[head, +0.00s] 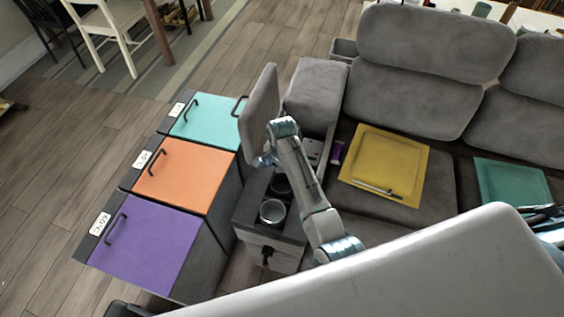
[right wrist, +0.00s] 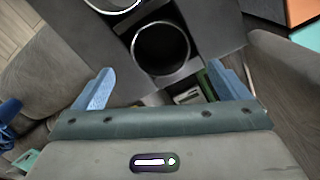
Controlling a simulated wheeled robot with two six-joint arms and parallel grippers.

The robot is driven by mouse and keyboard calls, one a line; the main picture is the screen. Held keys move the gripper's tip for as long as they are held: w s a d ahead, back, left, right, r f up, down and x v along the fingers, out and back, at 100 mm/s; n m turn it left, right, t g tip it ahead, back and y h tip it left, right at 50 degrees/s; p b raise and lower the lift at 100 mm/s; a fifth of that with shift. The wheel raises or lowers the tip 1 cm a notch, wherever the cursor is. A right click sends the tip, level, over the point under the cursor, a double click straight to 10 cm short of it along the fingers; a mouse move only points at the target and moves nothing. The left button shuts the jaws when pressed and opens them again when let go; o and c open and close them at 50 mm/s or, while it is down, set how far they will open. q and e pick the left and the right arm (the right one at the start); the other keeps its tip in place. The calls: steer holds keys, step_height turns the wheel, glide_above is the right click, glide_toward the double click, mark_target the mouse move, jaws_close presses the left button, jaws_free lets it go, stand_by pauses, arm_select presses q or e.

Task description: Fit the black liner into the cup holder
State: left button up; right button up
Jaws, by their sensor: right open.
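The near cup holder (head: 272,211) is a round, metal-rimmed well in the dark top of the console (head: 246,211). A second, darker well (head: 281,185) is just behind it. My right gripper (head: 263,160) is above the rear of the console. In the right wrist view its two blue fingers (right wrist: 161,72) are spread wide with nothing between them. That view shows a metal-rimmed well (right wrist: 160,48) beyond the fingertips and another rim (right wrist: 113,8) at the top edge. I cannot make out a separate black liner. My left gripper is not seen.
A raised grey padded lid (head: 260,108) stands close behind my right gripper. Purple (head: 145,244), orange (head: 174,174) and teal (head: 205,121) handled lids are to the left. On the sofa to the right lie a yellow mat and plate (head: 385,165) and a teal plate (head: 512,182).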

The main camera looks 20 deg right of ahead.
step_height(320, 180, up, 6)
steer(key=shift+f, duration=0.25)
stand_by(0.5)
